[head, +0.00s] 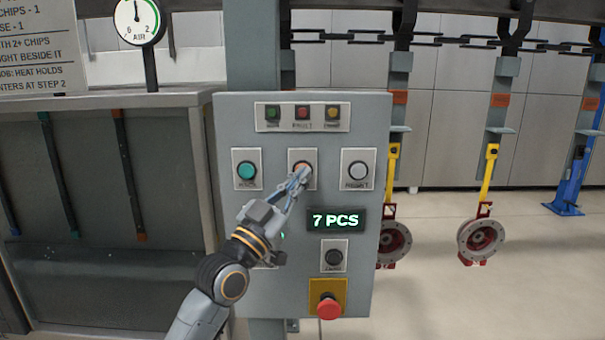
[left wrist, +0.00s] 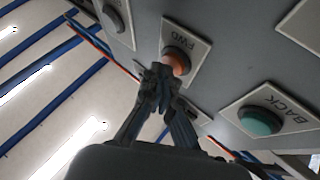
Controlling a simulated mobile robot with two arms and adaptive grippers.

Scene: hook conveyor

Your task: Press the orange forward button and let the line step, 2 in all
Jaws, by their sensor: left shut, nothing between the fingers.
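The orange forward button (left wrist: 177,61), marked FWD, sits on its pale plate on the grey control panel (head: 232,120). In the head view the button (head: 300,166) is partly covered by my left gripper (head: 302,175). My left gripper is shut and empty. Its fingertips (left wrist: 160,72) are at the button's face in both views; I cannot tell whether they touch it or press it in. The display (head: 336,219) reads 7 PCS. My right gripper is in neither view.
A red mushroom button (head: 328,307) is low on the panel. Red parts (head: 482,238) hang on yellow hooks from a chain at right. A gauge (head: 138,20) stands upper left.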

